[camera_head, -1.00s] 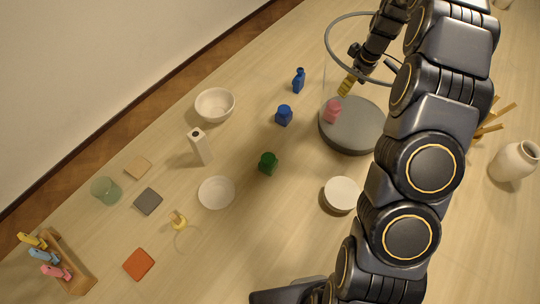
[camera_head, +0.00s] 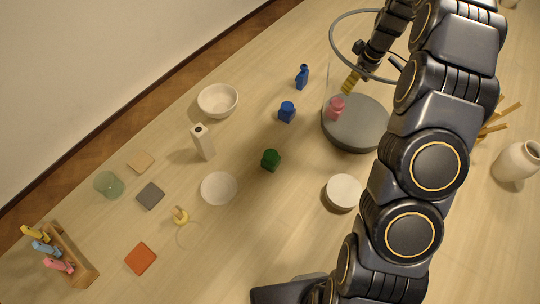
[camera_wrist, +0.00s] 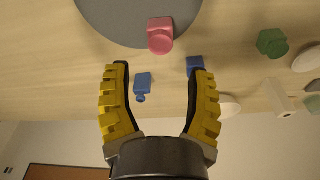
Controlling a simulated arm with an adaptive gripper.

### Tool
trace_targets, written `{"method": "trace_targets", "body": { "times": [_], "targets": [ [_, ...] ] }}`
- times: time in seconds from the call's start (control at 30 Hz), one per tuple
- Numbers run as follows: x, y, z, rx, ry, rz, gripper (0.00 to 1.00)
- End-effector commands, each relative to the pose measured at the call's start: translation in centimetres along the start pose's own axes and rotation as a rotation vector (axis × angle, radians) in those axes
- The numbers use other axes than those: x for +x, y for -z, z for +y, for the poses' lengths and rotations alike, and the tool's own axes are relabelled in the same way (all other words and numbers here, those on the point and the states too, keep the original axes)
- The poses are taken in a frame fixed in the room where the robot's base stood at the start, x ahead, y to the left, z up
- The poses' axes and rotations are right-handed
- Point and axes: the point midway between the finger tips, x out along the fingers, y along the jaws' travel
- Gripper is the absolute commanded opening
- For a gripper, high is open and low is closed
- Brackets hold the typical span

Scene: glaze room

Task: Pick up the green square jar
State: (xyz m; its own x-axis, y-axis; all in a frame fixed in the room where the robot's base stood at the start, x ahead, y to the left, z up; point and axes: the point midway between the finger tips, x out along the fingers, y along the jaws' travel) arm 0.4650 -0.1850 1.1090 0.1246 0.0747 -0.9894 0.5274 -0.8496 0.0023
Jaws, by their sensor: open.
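The green square jar (camera_head: 270,159) stands on the table near the middle of the head view, with a narrower round top. In the wrist view the green jar (camera_wrist: 272,43) is at the upper right, outside my fingers. My gripper (camera_head: 350,82) is at the upper right of the head view, over the far edge of the grey round turntable and well apart from the jar. In the wrist view my gripper (camera_wrist: 159,72) has its yellow fingers spread, with nothing held between them. A pink jar (camera_head: 336,107) stands on the turntable.

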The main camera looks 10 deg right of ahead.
Motion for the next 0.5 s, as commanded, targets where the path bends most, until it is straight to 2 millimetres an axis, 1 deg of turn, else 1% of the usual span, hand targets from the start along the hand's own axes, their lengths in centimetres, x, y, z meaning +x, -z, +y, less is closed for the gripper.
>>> {"method": "trace_targets", "body": {
  "times": [0.1, 0.13, 0.17, 0.2, 0.4, 0.47, 0.5],
  "targets": [
    [0.0, 0.0, 0.0, 0.000, 0.000, 0.000, 0.56],
    [0.0, 0.0, 0.0, 0.000, 0.000, 0.000, 0.73],
    [0.0, 0.0, 0.0, 0.000, 0.000, 0.000, 0.86],
    [0.0, 0.0, 0.0, 0.000, 0.000, 0.000, 0.93],
    [0.0, 0.0, 0.0, 0.000, 0.000, 0.000, 0.93],
    [-0.4, 0.1, 0.0, 0.000, -0.001, 0.001, 0.93],
    [-1.1, 0.2, 0.1, -0.001, -0.003, 0.003, 0.93]
  ]
}}
